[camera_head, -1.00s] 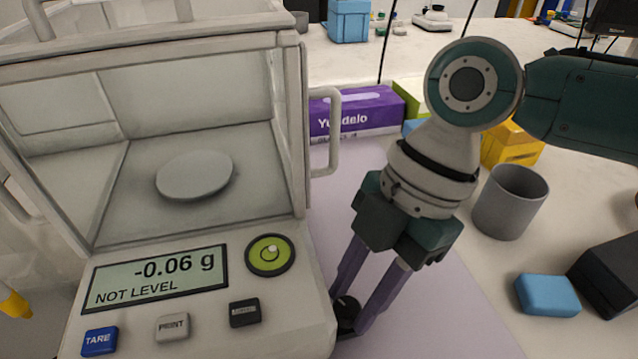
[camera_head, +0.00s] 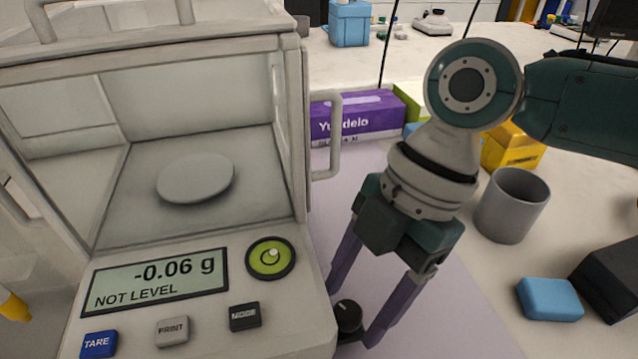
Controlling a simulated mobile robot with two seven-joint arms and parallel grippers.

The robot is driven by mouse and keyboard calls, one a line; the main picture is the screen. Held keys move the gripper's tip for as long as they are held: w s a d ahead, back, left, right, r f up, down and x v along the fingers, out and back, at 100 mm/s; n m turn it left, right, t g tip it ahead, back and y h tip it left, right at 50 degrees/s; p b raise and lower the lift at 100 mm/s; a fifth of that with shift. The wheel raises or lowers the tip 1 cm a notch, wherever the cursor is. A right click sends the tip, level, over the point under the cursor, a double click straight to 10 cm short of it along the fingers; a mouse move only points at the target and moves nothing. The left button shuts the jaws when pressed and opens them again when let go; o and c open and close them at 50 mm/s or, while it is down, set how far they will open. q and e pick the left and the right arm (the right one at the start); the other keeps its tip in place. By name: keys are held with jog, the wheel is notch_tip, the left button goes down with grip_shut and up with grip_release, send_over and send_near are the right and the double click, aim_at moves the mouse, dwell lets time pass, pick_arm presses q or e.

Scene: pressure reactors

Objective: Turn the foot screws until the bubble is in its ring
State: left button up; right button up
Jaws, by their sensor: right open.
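The balance (camera_head: 310,328) has a glass draft shield and a round pan (camera_head: 195,178). Its display (camera_head: 155,281) reads -0.06 g and NOT LEVEL. The bubble level (camera_head: 270,258) is a green disc with a dark ring; the pale bubble sits toward the upper right of the ring, not centred. A black foot screw (camera_head: 348,316) sticks out at the balance's front right corner. My right gripper (camera_head: 350,318) is open, with its two purple fingers on either side of this screw, apart from it as far as I can see. My left gripper is not in view.
A purple box (camera_head: 357,115) stands behind my right gripper. A grey cup (camera_head: 511,205), a blue block (camera_head: 549,299) and a black object (camera_head: 612,278) are to the right. The lilac mat (camera_head: 450,310) is clear there.

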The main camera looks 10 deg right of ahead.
jog(key=v, duration=1)
jog(key=shift+p, duration=0.3)
